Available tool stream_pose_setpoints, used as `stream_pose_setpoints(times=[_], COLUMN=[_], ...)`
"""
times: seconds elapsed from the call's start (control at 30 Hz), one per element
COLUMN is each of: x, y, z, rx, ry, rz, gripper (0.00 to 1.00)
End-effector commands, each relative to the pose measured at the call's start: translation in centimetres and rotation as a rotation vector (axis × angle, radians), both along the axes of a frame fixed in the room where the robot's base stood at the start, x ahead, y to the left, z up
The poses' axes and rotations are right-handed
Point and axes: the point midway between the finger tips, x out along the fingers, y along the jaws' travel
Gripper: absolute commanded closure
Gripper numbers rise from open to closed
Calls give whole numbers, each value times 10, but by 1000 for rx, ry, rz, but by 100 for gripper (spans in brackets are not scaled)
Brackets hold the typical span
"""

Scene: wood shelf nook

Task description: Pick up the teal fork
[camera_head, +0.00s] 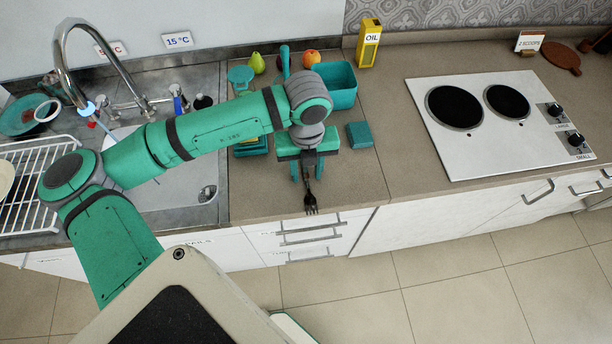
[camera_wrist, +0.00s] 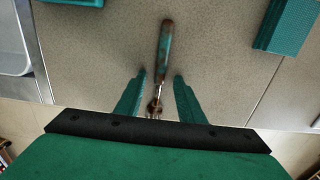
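The fork (camera_head: 311,201) lies on the counter near its front edge, with dark metal tines toward that edge. In the wrist view the fork (camera_wrist: 165,48) has a worn teal and brown handle pointing away from my gripper, and its tines sit close to the gripper's palm. My gripper (camera_head: 307,174) is open above the fork. In the wrist view, the two teal fingers of my gripper (camera_wrist: 160,76) stand on either side of the fork, with a visible gap on each side. The height of the fingertips above the counter is hard to tell.
A teal block (camera_head: 359,135) lies right of my gripper, with a teal bin (camera_head: 343,99) behind. An oil carton (camera_head: 369,43), a pear (camera_head: 257,63) and an orange fruit (camera_head: 311,58) stand farther back. The sink (camera_head: 180,195) is left, the cooktop (camera_head: 490,140) right. Counter between block and cooktop is clear.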

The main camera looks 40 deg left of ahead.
Motion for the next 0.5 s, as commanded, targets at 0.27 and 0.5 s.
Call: stream_pose_setpoints(times=[0.27, 0.5], x=[-1, -1], y=[2, 2], z=[0, 0], rx=[0, -1], ry=[0, -1], rz=[5, 6], gripper=[86, 100])
